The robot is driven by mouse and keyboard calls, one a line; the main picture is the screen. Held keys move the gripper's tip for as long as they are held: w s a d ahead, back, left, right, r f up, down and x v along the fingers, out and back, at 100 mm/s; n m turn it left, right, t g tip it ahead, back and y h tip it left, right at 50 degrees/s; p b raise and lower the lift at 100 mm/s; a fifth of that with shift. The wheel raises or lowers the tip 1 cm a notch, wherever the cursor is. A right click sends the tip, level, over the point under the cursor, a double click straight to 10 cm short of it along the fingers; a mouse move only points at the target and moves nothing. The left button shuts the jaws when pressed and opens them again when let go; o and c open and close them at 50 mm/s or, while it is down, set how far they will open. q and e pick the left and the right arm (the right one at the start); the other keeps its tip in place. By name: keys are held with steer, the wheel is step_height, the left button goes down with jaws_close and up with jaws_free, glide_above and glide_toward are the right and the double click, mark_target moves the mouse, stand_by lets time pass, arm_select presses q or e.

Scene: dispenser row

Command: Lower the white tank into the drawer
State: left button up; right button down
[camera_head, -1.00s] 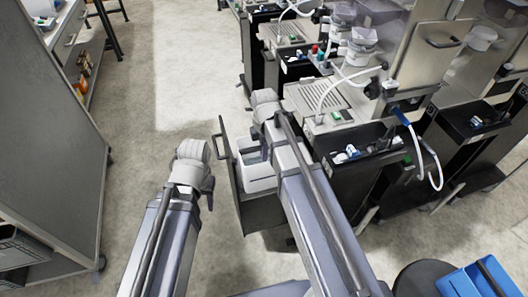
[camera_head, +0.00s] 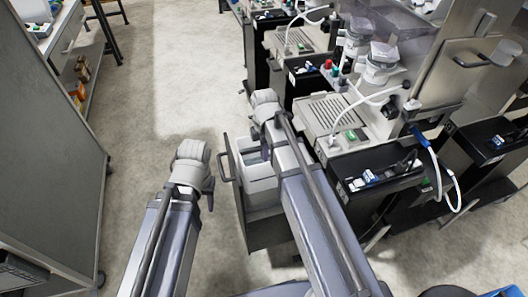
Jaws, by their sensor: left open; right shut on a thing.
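The white tank (camera_head: 262,190) is at the open drawer (camera_head: 243,222) under one of the dispensers, with its lower part within the drawer's outline. My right gripper (camera_head: 265,150) is shut on the tank near its far upper edge. My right forearm hides the tank's right side, so I cannot tell whether it rests on the drawer floor. The drawer's handle (camera_head: 225,166) is on its left face. My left gripper (camera_head: 209,196) is open and empty, left of the drawer and apart from it.
The dispenser (camera_head: 345,125) with tubes and black side boxes stands right of the drawer, in a row of similar machines. A grey cabinet (camera_head: 50,150) stands at the left. The floor (camera_head: 185,90) between them is clear.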

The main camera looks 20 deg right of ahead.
steer(key=shift+f+b, duration=2.75)
steer(key=shift+f, duration=0.3)
steer(key=shift+f+b, duration=2.25)
steer(key=shift+b, duration=0.15)
steer(key=c, duration=0.8)
jaws_free()
steer(key=shift+r, duration=0.1)
steer(key=shift+o, duration=0.2)
step_height(320, 180, up, 8)
steer(key=p, duration=0.8)
